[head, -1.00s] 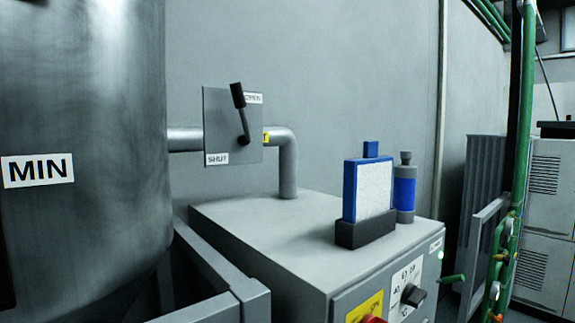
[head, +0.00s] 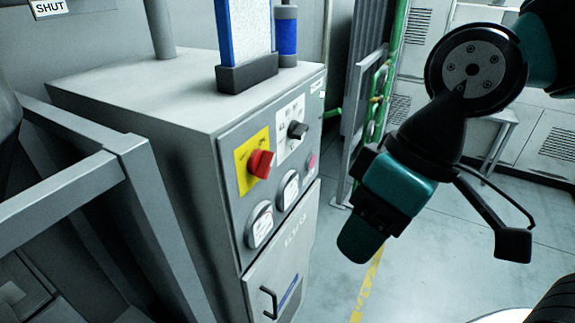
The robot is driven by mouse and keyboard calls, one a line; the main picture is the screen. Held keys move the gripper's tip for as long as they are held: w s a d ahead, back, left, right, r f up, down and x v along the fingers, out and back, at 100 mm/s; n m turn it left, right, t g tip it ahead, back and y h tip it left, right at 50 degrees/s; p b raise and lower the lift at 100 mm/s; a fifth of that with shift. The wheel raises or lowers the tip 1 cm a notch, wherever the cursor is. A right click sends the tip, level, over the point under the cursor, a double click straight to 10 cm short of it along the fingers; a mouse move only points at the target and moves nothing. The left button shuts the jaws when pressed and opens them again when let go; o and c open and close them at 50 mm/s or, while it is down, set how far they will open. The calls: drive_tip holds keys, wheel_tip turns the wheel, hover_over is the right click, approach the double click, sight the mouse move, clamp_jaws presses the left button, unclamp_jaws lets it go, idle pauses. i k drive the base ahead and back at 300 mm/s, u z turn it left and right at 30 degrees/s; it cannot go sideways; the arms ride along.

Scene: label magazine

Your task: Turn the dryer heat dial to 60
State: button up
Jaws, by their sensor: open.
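The heat dial (head: 297,130) is a black knob on a white plate at the upper right of the grey cabinet's front panel. The small marks on its plate are too blurred to read, and I cannot tell which mark the knob points at. My gripper (head: 444,231), black and teal, hangs to the right of the cabinet, above the floor. It is open and appears empty. It is apart from the dial, lower and to its right. One black finger spreads to the right; the other finger is hard to make out.
A red knob (head: 260,164) on a yellow plate is left of the dial, with two round gauges (head: 260,226) below. A door handle (head: 270,301) sticks out lower down. A blue-framed panel (head: 243,28) stands on top. A grey rail (head: 70,187) is left. Floor to the right is open.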

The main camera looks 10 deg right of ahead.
sight(297, 131)
drive_tip(key=u, duration=1.3)
drive_tip(key=k, duration=0.9)
drive_tip(key=z, duration=0.9)
drive_tip(key=i, duration=0.5)
